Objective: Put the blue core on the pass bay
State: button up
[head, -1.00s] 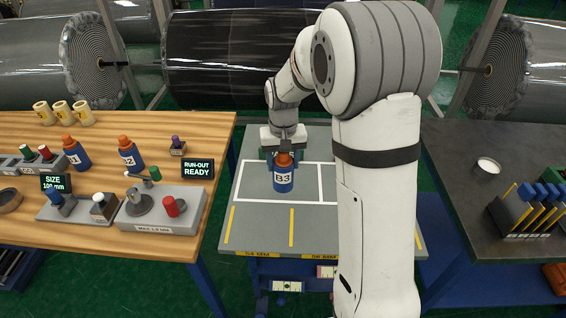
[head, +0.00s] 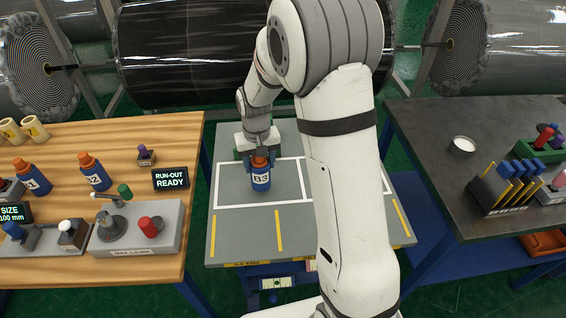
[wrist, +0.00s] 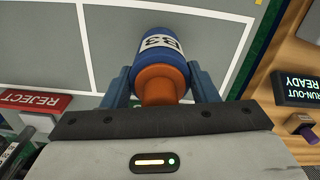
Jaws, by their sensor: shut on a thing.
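My gripper (head: 260,155) is shut on a blue bottle-shaped piece (head: 261,180) with an orange top and a white B3 label. It is upright over the left outlined bay (head: 229,191) of the grey cart top; I cannot tell whether its base touches. In the wrist view the blue piece (wrist: 158,48) sits between the two blue fingers of my gripper (wrist: 160,85). No part is plainly labelled as a core or a pass bay. A red REJECT sign (wrist: 35,101) shows in the wrist view. My arm hides much of the right bay.
The wooden table (head: 150,215) at left holds similar pieces B1 (head: 32,177) and B2 (head: 95,172), a gauge (head: 135,230) and a RUN-OUT READY display (head: 170,180). The dark table (head: 430,140) at right holds a strip rack (head: 508,188). Large wrapped rolls (head: 190,50) stand behind.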

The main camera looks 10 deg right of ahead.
jog(key=shift+f, duration=1.45)
jog(key=o, duration=1.2)
jog(key=shift+w, duration=0.1)
jog(key=shift+c, duration=0.2)
jog(key=shift+r, duration=0.1)
